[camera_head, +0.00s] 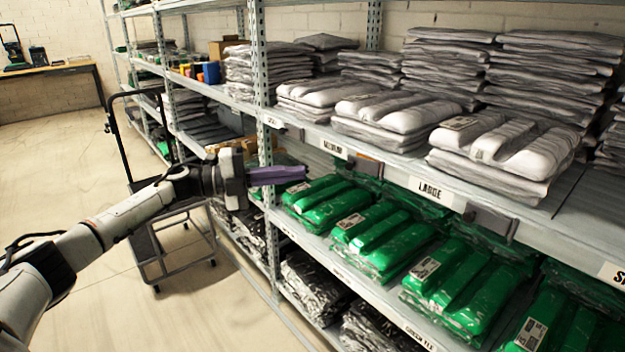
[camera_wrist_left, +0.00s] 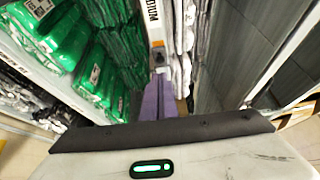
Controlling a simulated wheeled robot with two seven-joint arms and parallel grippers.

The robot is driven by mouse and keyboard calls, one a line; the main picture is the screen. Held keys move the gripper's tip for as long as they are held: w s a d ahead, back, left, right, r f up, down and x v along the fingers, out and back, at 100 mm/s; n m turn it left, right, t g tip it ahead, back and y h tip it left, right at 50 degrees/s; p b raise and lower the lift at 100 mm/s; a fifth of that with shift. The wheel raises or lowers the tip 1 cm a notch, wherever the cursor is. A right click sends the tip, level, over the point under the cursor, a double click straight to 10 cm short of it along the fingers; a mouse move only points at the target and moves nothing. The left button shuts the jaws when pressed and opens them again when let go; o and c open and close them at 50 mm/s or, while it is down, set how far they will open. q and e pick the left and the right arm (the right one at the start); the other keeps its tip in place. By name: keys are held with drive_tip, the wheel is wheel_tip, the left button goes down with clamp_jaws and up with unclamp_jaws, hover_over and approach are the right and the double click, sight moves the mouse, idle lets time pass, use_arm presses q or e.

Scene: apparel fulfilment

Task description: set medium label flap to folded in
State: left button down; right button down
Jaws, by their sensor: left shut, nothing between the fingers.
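The medium label (camera_head: 335,149) is a white tag on the front edge of the upper shelf in the head view. A small grey flap (camera_head: 368,165) sits just right of it at the shelf edge; I cannot tell whether it is folded in or out. The label also shows at the top of the left wrist view (camera_wrist_left: 152,20). My left gripper (camera_head: 303,173) has purple fingers, shut and empty. In the head view its tips are left of and below the label, apart from the flap. The fingers also show in the left wrist view (camera_wrist_left: 158,97). My right gripper is not in view.
White bagged garments (camera_head: 505,145) fill the upper shelf, with a large label (camera_head: 437,192) and another grey flap (camera_head: 492,223) on its edge. Green bagged garments (camera_head: 385,240) fill the shelf below. A dark cart (camera_head: 160,245) stands left of the rack. The left floor is mostly clear.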

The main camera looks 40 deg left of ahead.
use_arm(q)
drive_tip(key=shift+s+a, duration=0.2)
drive_tip(key=shift+a, duration=0.35)
drive_tip(key=shift+s+a, duration=0.2)
drive_tip(key=shift+a, duration=0.35)
drive_tip(key=s+d+f+n+t+y+p, duration=0.1)
drive_tip(key=s+d+f+n+y, duration=0.1)
drive_tip(key=d+f+n, duration=0.6)
drive_tip(key=s+d+f+n+t+y+p, duration=0.15)
drive_tip(key=d+f+n, duration=0.25)
drive_tip(key=d+f, duration=0.75)
drive_tip(key=s+d+f+n+g+y, duration=0.2)
drive_tip(key=s+d+f+n, duration=0.2)
drive_tip(key=s, duration=0.4)
drive_tip(key=s+d+f+n+g+y+p, duration=0.1)
drive_tip(key=s+d+f+n+g+y, duration=0.1)
drive_tip(key=s+f, duration=0.4)
drive_tip(key=s+d+f+n+g+y, duration=0.2)
drive_tip(key=s+d+f+n, duration=0.3)
drive_tip(key=s, duration=0.6)
drive_tip(key=shift+d+f+n+g+p, duration=0.3)
drive_tip(key=shift+d+n+g+p, duration=0.1)
drive_tip(key=shift+n+g, duration=0.3)
